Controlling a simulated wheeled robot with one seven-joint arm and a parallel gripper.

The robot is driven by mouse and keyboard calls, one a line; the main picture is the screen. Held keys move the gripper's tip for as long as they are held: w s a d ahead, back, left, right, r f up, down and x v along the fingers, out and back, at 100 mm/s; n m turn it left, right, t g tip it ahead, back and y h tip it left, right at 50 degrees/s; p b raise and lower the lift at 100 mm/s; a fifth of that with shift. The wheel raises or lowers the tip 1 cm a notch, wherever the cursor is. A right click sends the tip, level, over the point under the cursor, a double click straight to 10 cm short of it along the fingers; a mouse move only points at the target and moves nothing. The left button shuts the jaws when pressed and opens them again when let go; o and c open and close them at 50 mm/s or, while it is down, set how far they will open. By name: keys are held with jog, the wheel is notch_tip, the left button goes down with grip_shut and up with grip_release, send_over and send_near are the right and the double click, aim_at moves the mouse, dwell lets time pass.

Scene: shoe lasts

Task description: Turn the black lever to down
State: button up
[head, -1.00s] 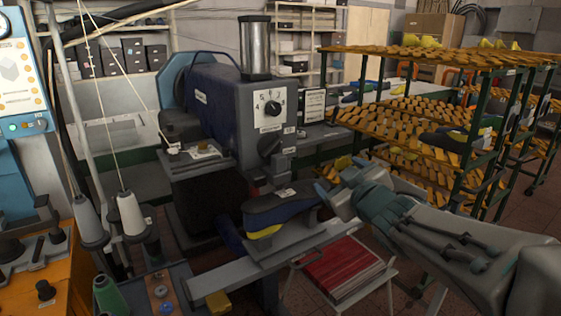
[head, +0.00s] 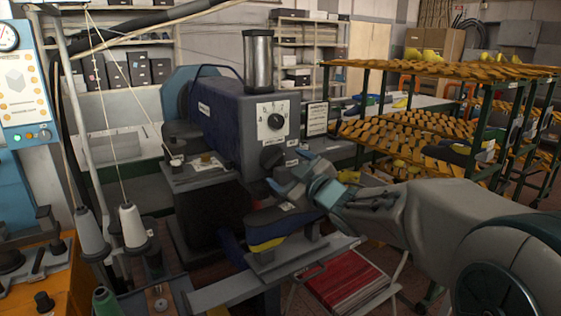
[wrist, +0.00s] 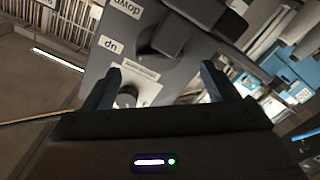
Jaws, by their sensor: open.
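The black lever (head: 272,156) is on the front face of the blue-and-grey machine (head: 225,115), below its numbered dial. In the wrist view a dark rounded part that looks like the lever (wrist: 170,36) shows beyond the fingers, beside labels reading UP and DOWN, seen upside down. I cannot tell exactly which label it points to. My gripper (head: 290,172) is open and empty, just in front of and slightly below the lever in the head view. In the wrist view my gripper (wrist: 161,70) has its two blue fingers spread towards the panel, apparently not around the lever.
A blue shoe form with a yellow layer (head: 272,243) sits on the machine's support below my gripper. A red stack (head: 345,282) stands on a low stand. Racks of shoe lasts (head: 425,122) are at the right. Thread cones (head: 132,225) stand at the left.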

aim_at(276, 161)
jog(key=shift+p+x, duration=0.3)
jog(key=shift+x, duration=1.8)
jog(key=c, duration=1)
